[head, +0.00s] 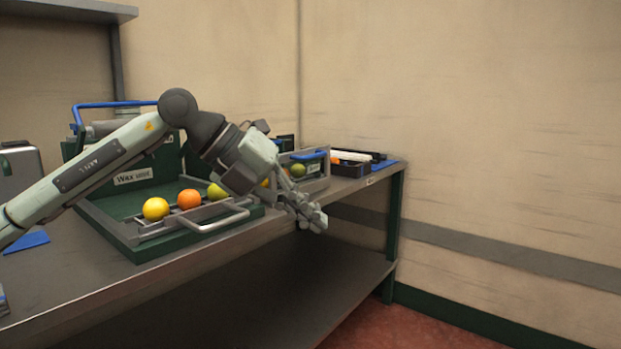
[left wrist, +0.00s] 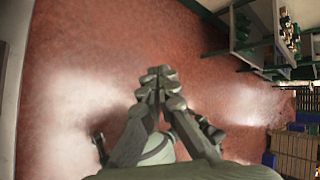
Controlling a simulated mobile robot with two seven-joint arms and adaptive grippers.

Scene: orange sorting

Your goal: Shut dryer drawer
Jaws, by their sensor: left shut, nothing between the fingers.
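A grey drawer (head: 166,227) with a bar handle (head: 222,223) stands pulled out at the front of a green unit with a white label (head: 133,176). The label appears to start with "Wax". A yellow fruit (head: 155,209), an orange fruit (head: 189,199) and a green fruit (head: 216,191) sit in the drawer. My left gripper (head: 316,222) is shut and empty, to the right of the handle and apart from it, by the bench's front edge. Its closed fingers (left wrist: 160,84) show above the red floor in the left wrist view. My right gripper is out of view.
A dark tray (head: 352,169) lies at the bench's right end. The floor (head: 410,330) right of the bench is clear.

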